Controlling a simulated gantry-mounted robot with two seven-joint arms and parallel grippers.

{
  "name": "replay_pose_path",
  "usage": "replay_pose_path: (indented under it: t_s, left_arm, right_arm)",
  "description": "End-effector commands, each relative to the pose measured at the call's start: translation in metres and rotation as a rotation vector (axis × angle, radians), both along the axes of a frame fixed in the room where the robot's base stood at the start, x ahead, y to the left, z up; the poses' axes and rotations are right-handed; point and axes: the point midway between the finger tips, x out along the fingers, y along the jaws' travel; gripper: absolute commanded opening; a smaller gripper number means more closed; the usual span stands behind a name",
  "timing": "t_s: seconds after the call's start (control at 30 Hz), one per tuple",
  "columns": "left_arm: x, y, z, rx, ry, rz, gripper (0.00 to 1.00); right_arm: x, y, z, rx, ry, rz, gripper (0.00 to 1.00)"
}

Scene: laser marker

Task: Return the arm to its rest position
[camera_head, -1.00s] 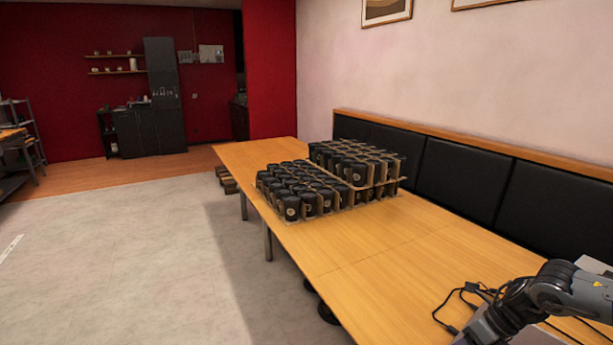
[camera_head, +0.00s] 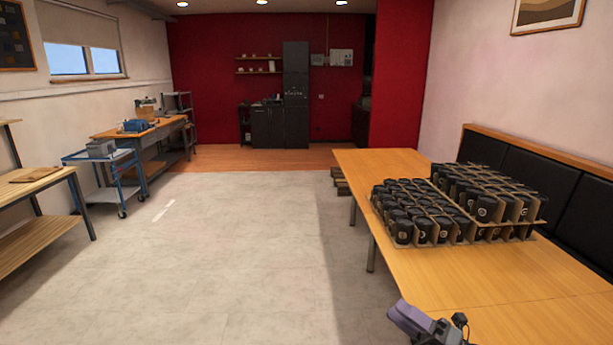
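My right gripper (camera_head: 432,326) shows only in part at the bottom edge, right of the middle, as a purple-grey piece with black parts beside it. It is over the near left edge of the wooden table (camera_head: 520,292). Its fingers are not clear, so I cannot tell whether it is open or shut. I see nothing held in it. The rest of that arm is below the picture. My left gripper and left arm are not in view.
Black mugs in cardboard dividers (camera_head: 420,222) stand on the table, with a taller stack (camera_head: 490,190) behind. A black padded bench (camera_head: 540,195) lines the right wall. The pale floor (camera_head: 220,255) is open. A blue cart (camera_head: 105,165) and workbenches stand left.

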Motion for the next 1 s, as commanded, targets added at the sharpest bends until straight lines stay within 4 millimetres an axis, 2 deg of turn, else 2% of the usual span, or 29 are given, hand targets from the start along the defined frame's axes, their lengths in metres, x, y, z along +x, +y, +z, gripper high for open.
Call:
replay_pose_path:
  t_s: [0.03,0.17,0.2,0.47,0.57,0.73,0.87,1.0]
  left_arm:
    - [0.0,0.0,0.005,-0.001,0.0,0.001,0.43]
    - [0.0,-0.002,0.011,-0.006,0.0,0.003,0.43]
    - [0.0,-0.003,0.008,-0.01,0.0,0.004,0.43]
    - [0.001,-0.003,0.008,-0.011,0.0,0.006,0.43]
    - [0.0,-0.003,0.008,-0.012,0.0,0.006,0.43]
    - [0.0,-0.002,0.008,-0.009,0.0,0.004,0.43]
    - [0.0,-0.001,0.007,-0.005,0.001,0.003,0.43]
    - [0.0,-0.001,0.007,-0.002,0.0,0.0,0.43]
  right_arm:
    - [0.004,0.016,0.017,0.045,-0.014,0.015,0.39]
    - [0.012,0.048,0.046,0.133,-0.033,0.047,0.39]
    - [0.022,0.038,0.031,0.109,0.031,0.005,0.39]
    - [0.074,0.004,-0.012,0.105,0.385,-0.222,0.39]
    - [0.092,-0.02,-0.035,0.139,0.555,-0.348,0.39]
    - [0.11,-0.083,-0.086,0.286,0.912,-0.652,0.39]
    - [0.099,-0.135,-0.126,0.478,1.176,-0.923,0.39]
    - [0.07,-0.175,-0.158,0.693,1.382,-1.18,0.39]
